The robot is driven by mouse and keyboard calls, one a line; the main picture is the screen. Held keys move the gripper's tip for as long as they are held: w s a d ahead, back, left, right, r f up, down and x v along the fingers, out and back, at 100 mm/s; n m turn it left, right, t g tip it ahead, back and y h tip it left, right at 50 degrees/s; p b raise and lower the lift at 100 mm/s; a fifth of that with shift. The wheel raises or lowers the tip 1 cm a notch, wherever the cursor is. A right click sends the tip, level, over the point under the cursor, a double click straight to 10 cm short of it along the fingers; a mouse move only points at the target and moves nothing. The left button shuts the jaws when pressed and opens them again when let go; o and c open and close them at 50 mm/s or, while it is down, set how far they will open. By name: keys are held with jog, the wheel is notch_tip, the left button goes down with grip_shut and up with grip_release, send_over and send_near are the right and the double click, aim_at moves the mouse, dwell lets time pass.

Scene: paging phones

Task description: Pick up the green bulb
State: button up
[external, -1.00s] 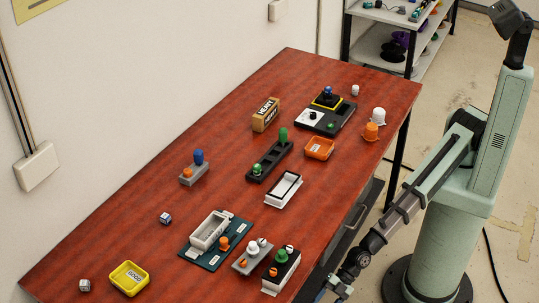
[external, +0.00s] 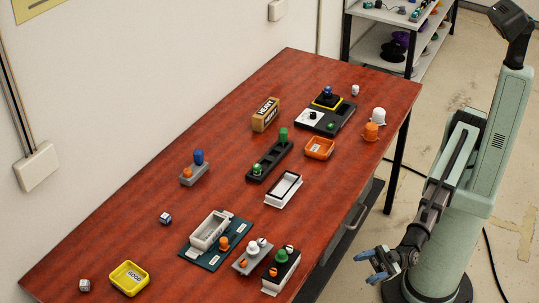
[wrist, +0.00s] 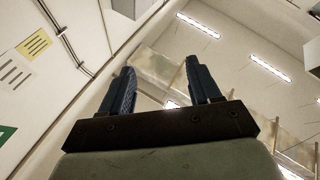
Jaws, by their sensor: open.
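Several green bulb-like pieces stand on the red-brown table. A tall green one (external: 283,134) and a shorter green one (external: 257,169) sit at opposite ends of a dark slotted holder (external: 270,158). A larger green bulb (external: 282,255) sits on a black-and-white holder (external: 269,285) near the front edge. A small green piece (external: 331,127) is on the black panel. I cannot tell which one the task means. My gripper (external: 366,268) is open and empty, off the table's front right side. The wrist view shows its two dark blue fingers apart (wrist: 160,68) with nothing between them.
The table (external: 130,225) also holds a yellow tray (external: 145,288), an orange tray (external: 331,148), a brown box (external: 261,119), a blue-and-orange piece holder (external: 187,181) and white dice. Bare tabletop lies along the back left. A shelf (external: 374,60) stands behind.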

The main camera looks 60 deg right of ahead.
jog(key=w+a+r+m+g+h, duration=0.1)
jog(key=w+a+m+h, duration=0.15)
jog(key=w, duration=0.75)
jog(key=w+a+r+m+g+h, duration=0.2)
jog(key=w+a+m, duration=0.15)
jog(key=w, duration=0.65)
jog(key=w+d+m+h, duration=0.2)
jog(key=w+d+m, duration=0.2)
jog(key=w, duration=0.6)
jog(key=w+d+m+h, duration=0.3)
jog(key=w+d+m, duration=0.1)
jog(key=w, duration=0.5)
jog(key=w+d+m+g+h, duration=0.1)
jog(key=w+d+m+h, duration=0.3)
jog(key=w+d, duration=0.5)
jog(key=m+g+h, duration=0.4)
jog(key=m+g, duration=0.3)
jog(key=m, duration=0.6)
send_over(257, 165)
jog(key=d, duration=0.3)
jog(key=f, duration=0.5)
jog(key=shift+w+a+f, duration=0.15)
jog(key=shift+w+f, duration=0.1)
jog(key=shift+f, duration=0.15)
jog(key=shift+a+x, duration=0.15)
jog(key=shift+x, duration=1.4)
jog(key=shift+a+x, duration=0.1)
jog(key=shift+x, duration=1.45)
jog(key=shift+w+r, duration=0.1)
jog(key=shift+r, duration=0.05)
